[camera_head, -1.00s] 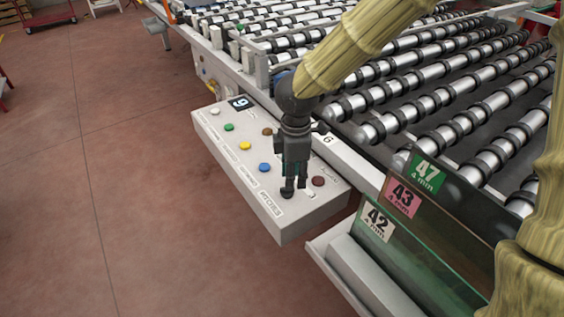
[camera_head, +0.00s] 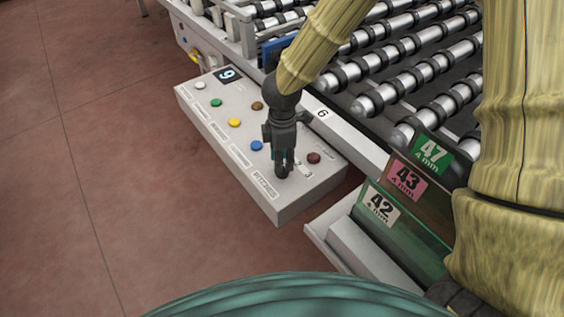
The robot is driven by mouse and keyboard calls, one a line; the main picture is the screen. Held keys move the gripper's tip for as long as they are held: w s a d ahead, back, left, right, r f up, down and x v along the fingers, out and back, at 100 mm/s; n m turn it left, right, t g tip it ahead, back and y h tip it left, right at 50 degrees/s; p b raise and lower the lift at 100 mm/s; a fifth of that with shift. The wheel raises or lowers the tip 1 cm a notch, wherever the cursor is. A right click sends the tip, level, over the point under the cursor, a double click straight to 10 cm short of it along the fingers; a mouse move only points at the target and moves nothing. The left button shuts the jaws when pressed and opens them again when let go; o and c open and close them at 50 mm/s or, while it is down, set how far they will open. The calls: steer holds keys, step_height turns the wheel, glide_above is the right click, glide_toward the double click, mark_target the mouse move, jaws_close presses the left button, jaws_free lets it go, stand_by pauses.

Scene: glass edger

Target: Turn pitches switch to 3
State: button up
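The grey control box (camera_head: 225,125) sticks out from the machine at the centre. Its PITCHES label (camera_head: 264,186) is near the front end. The pitches switch beside that label is mostly hidden behind my gripper; a pale mark with a small "3" (camera_head: 307,174) shows just to the right. My gripper (camera_head: 283,174) points down at the switch spot, with its fingertips at or just above the panel. The fingers look close together, but I cannot tell whether they hold the switch knob.
Push buttons are on the same panel: white (camera_head: 199,86), green (camera_head: 216,103), yellow (camera_head: 235,123), blue (camera_head: 256,146), brown (camera_head: 257,106) and dark red (camera_head: 313,158). A display (camera_head: 228,75) reads 9. Glass sheets tagged 42, 43 and 47 (camera_head: 432,151) stand at right. Rollers (camera_head: 400,85) lie behind. Floor at left is clear.

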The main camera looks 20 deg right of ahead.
steer(key=shift+s+f, duration=0.5)
steer(key=shift+w+f, duration=0.3)
steer(key=shift+f, duration=0.3)
steer(key=shift+s+r, duration=0.15)
steer(key=shift+s, duration=0.05)
steer(key=shift+w, duration=0.1)
jaws_close()
